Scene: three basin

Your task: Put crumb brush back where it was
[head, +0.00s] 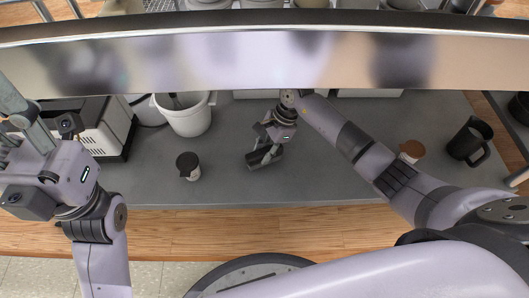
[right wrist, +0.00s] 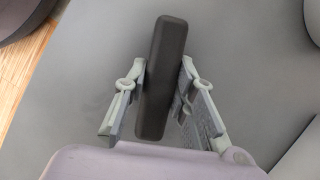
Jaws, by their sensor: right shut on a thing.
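The crumb brush (right wrist: 163,78) is a dark, slim block with rounded ends. In the right wrist view it stands between the two fingers of my right gripper (right wrist: 160,100), which is shut on it. In the head view my right gripper (head: 264,155) is low over the grey counter, near its middle, below the metal shelf edge. The brush is hard to make out there. My left arm comes in at the left, and its gripper (head: 14,140) is at the picture's edge, too unclear to tell its jaws.
On the grey counter (head: 310,185), a white bucket (head: 188,118) and a dark-lidded cup (head: 188,166) stand left of my right gripper. A brown-lidded cup (head: 411,150) and black pitcher (head: 469,141) stand right. A metal shelf (head: 260,62) crosses above. The front middle is clear.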

